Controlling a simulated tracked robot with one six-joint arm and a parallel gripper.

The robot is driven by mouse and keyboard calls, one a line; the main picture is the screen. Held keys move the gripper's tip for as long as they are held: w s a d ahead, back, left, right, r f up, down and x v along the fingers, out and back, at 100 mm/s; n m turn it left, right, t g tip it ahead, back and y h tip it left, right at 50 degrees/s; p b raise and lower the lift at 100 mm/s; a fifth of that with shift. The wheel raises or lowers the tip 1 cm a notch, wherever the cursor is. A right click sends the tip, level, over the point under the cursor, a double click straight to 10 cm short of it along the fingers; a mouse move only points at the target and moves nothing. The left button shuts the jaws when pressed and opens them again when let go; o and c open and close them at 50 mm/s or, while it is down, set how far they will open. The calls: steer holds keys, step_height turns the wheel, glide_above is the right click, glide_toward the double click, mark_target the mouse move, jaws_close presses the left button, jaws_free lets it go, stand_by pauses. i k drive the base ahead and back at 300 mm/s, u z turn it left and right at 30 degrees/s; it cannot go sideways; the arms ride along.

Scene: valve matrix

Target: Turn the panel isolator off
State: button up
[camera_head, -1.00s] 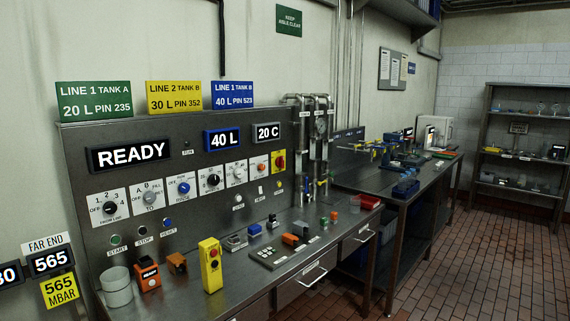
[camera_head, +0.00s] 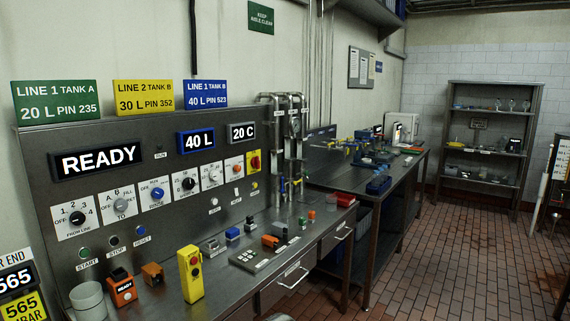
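A red knob on a yellow plate (camera_head: 254,161), which looks like the panel isolator, sits at the upper right end of the row of switches on the grey control panel (camera_head: 120,140). It is small here, and I cannot read its label or tell its position for sure. The display (camera_head: 95,161) reads READY and is lit. My gripper is not in view.
The steel bench below the panel holds a yellow pendant box (camera_head: 190,274), an orange device (camera_head: 122,287), a white cup (camera_head: 88,300) and several small blocks. Vertical pipes (camera_head: 292,140) stand right of the isolator. The tiled floor (camera_head: 470,250) at right is clear.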

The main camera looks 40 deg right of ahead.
mark_target(255, 162)
steer(key=z, duration=0.6)
steer(key=i, duration=0.3)
steer(key=z, duration=1.9)
steer(key=i, duration=0.35)
steer(key=u, duration=0.15)
